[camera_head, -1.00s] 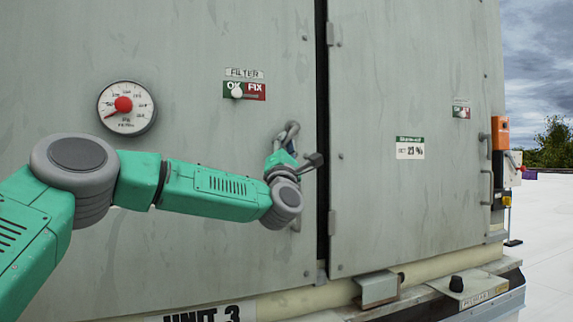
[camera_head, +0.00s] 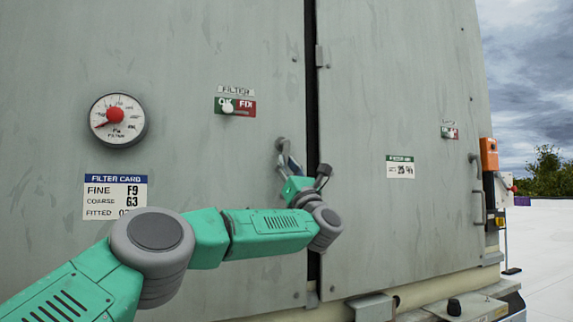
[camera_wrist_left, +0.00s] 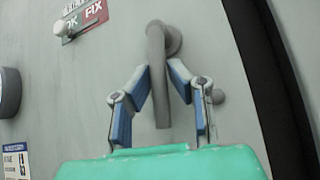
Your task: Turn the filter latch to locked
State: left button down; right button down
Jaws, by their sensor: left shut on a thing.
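The filter latch (camera_head: 282,147) is a grey handle on the left door panel, close to the dark door gap. In the left wrist view, the latch (camera_wrist_left: 159,95) has its round pivot at the top and its bar hangs roughly straight down. My left gripper (camera_head: 289,166) is shut on this bar, with one blue-padded finger on each side; the left wrist view shows the fingers (camera_wrist_left: 165,72) close up. The wrist partly hides the latch's lower end in the head view. My right gripper is out of view.
A FILTER plate (camera_head: 236,106) with green OK and red FIX has its white knob on the OK side. A round gauge (camera_head: 117,120) and a filter card (camera_head: 115,196) are on the left panel. The right panel (camera_head: 400,110) stands beside the dark gap.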

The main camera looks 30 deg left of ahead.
pick_arm(q)
jog(key=shift+w+f, duration=0.25)
jog(key=shift+f, duration=0.15)
jog(key=c, duration=1.5)
grip_release()
jog(key=shift+a, duration=0.1)
jog(key=shift+c, duration=0.2)
jog(key=shift+w+a+f, duration=0.1)
jog(key=shift+w+f, duration=0.1)
jog(key=shift+w, duration=0.05)
jog(key=shift+s+a+r, duration=0.1)
jog(key=shift+s+r, duration=0.15)
jog(key=shift+r, duration=0.05)
jog(key=v, duration=1.2)
